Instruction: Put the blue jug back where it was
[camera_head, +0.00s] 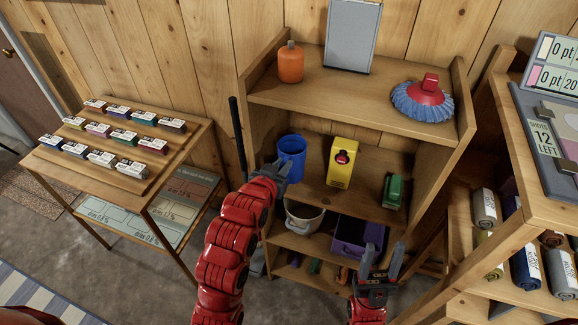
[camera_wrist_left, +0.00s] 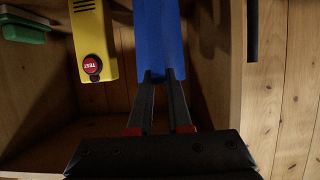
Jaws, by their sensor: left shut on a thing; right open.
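The blue jug (camera_head: 292,152) is at the left end of the middle shelf (camera_head: 312,184) of the wooden shelf unit in the head view. My left gripper (camera_head: 280,168) is shut on its near left side. The left wrist view shows the jug (camera_wrist_left: 161,38) as a blue surface between the fingertips of my left gripper (camera_wrist_left: 162,76). I cannot tell whether the jug's base touches the shelf. My right gripper (camera_head: 381,262) is open and empty, in front of the lower shelves at the right.
A yellow box (camera_head: 341,165) with a red button and a green object (camera_head: 393,191) stand right of the jug. A white pot (camera_head: 303,217) and purple bin (camera_head: 352,236) sit below. An orange bottle (camera_head: 290,63) and blue-red brush (camera_head: 424,101) are on top.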

